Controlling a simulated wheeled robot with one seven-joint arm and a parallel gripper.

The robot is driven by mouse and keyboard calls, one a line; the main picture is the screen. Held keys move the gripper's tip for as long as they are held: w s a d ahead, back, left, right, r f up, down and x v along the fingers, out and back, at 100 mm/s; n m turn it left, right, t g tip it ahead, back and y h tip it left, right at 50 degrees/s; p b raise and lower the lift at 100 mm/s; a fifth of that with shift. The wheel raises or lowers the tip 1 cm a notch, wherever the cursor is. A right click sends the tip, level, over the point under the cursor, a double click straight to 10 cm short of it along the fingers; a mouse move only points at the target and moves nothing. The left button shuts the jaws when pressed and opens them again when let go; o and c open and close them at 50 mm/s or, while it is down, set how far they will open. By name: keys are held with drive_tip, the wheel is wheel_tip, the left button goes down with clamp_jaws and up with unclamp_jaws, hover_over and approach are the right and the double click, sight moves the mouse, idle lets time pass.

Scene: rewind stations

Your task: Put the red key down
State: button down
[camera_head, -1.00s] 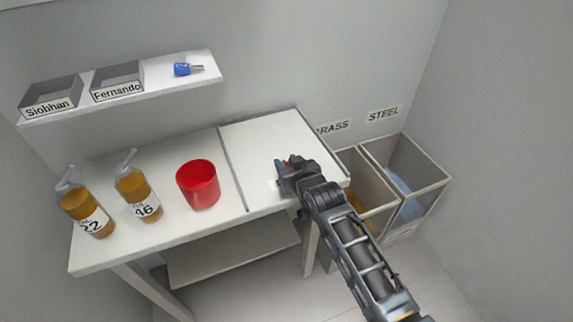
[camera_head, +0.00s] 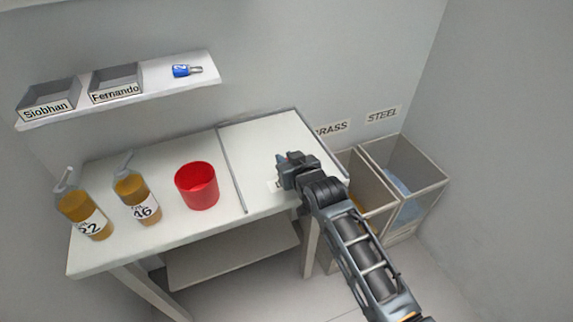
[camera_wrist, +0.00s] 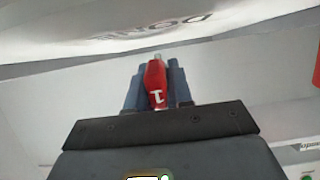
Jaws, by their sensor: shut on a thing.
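The red key (camera_wrist: 157,82), with a white 1 on its head, is between the two blue-grey fingers of my gripper (camera_wrist: 157,85) in the wrist view. My gripper is shut on it, with the key's pale tip pointing away. In the head view my gripper (camera_head: 281,164) is over the right section of the white table (camera_head: 262,139), near a small white label mostly hidden behind it. The key is hidden there by the gripper. I cannot tell whether the key touches the table.
A red cup (camera_head: 197,186) and two amber bottles (camera_head: 135,197) (camera_head: 84,212) stand on the left section. A raised strip (camera_head: 232,172) divides the table. A blue key (camera_head: 186,70) and two labelled trays sit on the shelf. BRASS and STEEL bins (camera_head: 404,172) stand at right.

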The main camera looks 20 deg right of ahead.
wheel_tip(320, 180, up, 2)
drive_tip(key=s+d+r+b, duration=0.1)
drive_tip(key=s+d+r, duration=0.5)
drive_tip(key=d, duration=0.4)
drive_tip(key=shift+r, duration=0.5)
